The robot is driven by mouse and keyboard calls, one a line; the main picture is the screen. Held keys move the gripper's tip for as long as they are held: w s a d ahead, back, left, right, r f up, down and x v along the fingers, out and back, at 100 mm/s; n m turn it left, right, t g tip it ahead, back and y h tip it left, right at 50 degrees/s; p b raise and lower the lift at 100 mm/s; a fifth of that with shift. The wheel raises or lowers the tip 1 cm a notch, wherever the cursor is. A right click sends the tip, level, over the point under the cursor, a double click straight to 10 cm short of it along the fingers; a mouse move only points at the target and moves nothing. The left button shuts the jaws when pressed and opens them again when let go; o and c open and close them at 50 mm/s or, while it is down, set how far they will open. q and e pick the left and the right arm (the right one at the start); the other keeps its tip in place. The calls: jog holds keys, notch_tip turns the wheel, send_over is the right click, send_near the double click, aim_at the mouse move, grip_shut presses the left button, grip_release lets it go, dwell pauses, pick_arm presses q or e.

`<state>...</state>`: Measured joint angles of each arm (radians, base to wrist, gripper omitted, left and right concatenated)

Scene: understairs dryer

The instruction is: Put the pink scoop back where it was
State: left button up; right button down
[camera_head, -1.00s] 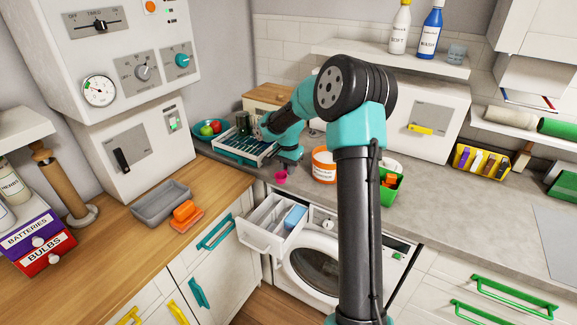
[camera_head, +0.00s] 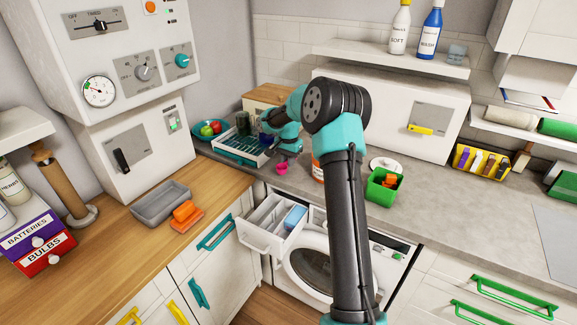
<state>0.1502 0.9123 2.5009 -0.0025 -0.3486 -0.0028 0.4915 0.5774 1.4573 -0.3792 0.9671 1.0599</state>
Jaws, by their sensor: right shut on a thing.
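The pink scoop (camera_head: 282,168) is at the tip of my right gripper (camera_head: 284,160), over the grey counter behind the open detergent drawer. My right gripper is shut on the scoop; its fingers are small and partly hidden by my wrist. I cannot tell whether the scoop touches the counter. An orange-and-white tub (camera_head: 317,172) stands to the right of the scoop, mostly hidden by my right arm. My left gripper is not in view.
A drying rack (camera_head: 236,150) stands left of my wrist, with a teal bowl (camera_head: 208,131) of fruit behind it. A white lid (camera_head: 385,163) and a green box (camera_head: 377,190) lie right of my arm. The detergent drawer (camera_head: 262,238) juts out below.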

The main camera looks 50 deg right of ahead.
jog(key=shift+f, duration=1.15)
jog(key=shift+f, duration=0.15)
jog(key=c, duration=1.1)
grip_release()
notch_tip(320, 180, up, 12)
jog(key=shift+r, duration=0.15)
